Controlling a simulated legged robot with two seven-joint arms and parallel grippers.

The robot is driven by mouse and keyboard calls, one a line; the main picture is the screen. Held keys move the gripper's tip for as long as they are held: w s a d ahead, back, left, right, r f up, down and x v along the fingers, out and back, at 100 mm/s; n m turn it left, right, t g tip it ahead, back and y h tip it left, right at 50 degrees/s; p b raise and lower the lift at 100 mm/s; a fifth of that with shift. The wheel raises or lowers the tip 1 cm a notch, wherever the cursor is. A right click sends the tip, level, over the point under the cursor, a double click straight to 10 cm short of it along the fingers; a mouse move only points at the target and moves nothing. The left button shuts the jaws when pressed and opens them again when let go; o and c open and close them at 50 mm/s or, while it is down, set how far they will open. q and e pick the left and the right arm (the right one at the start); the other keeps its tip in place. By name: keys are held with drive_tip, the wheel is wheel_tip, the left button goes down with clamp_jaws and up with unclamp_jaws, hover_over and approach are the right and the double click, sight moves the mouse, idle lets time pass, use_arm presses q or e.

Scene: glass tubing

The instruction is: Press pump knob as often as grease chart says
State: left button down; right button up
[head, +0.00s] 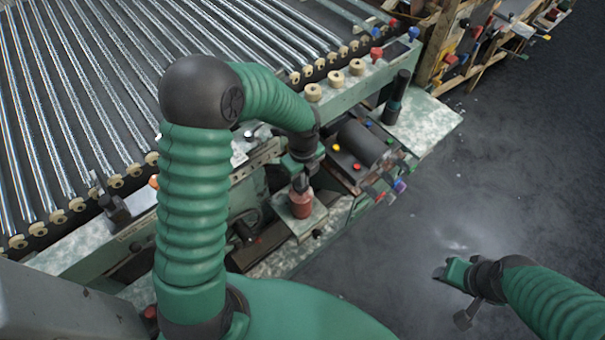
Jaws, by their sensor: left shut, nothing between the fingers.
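A red-brown knob (301,204), which looks like the pump knob, stands upright on a small pale green plate at the machine's near side. My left gripper (301,188) is shut and empty, pointing down directly over the knob. Its tips are at the knob's top; I cannot tell whether they touch it. My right gripper (452,292) hangs over the dark floor at lower right, well away from the machine; its fingers are too unclear to judge. I cannot make out a grease chart.
A long bed of shiny glass tubes on rollers (100,90) fills the upper left. A dark cylinder (362,143) with coloured knobs lies close right of my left gripper. A black upright canister (396,98) stands behind it. The floor (500,170) at right is clear.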

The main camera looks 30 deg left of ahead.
use_arm(q)
drive_tip(key=shift+f, duration=0.85)
drive_tip(key=shift+s+f, duration=0.15)
drive_tip(key=shift+f, duration=0.05)
wheel_tip(320, 180, up, 17)
drive_tip(key=p, duration=0.3)
drive_tip(key=shift+d+r, duration=0.1)
idle(0.3)
